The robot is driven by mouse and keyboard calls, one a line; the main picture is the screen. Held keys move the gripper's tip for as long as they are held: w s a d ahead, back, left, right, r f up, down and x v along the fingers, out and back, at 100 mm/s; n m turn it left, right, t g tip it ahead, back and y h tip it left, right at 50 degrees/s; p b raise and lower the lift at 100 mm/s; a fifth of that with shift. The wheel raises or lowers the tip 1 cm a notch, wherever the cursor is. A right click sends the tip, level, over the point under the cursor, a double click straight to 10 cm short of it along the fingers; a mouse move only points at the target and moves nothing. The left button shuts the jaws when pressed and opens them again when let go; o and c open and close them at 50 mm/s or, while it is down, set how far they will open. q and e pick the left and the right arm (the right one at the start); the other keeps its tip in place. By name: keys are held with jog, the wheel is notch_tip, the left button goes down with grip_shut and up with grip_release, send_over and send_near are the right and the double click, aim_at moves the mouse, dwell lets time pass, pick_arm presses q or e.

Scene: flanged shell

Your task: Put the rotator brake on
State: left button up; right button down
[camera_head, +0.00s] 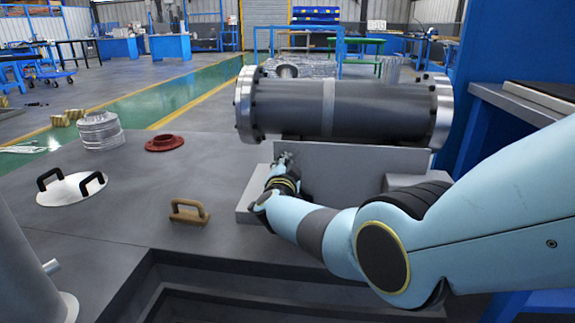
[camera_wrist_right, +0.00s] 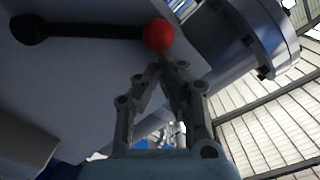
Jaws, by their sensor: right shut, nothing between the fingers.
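The flanged shell (camera_head: 365,108), a dark grey cylinder with bright bolted end flanges, lies across the grey rotator stand (camera_head: 370,165). One flange also shows in the right wrist view (camera_wrist_right: 262,32). There, a dark brake lever (camera_wrist_right: 85,31) with a red ball knob (camera_wrist_right: 158,33) runs along the stand's face, its pivot at the left. My right gripper (camera_head: 284,160) is at the left end of the stand's upright plate. In the wrist view it (camera_wrist_right: 166,68) is shut and empty, its fingertips close below the red knob; contact cannot be told. In the head view the lever is not seen. My left gripper is out of view.
On the grey table lie a brown handle (camera_head: 188,211), a white disc with two black handles (camera_head: 72,188), a red flanged ring (camera_head: 164,143) and a silvery stack (camera_head: 100,130). A recess opens at the table's front. A blue post stands at the right.

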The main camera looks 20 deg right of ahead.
notch_tip(320, 180, up, 4)
jog(key=s+d+p, duration=0.2)
jog(key=p, duration=0.2)
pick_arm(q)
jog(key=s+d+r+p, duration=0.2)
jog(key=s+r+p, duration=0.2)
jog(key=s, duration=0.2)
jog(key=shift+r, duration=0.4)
pick_arm(e)
jog(key=v, duration=1)
jog(key=shift+a+f, duration=0.2)
jog(key=shift+f, duration=0.25)
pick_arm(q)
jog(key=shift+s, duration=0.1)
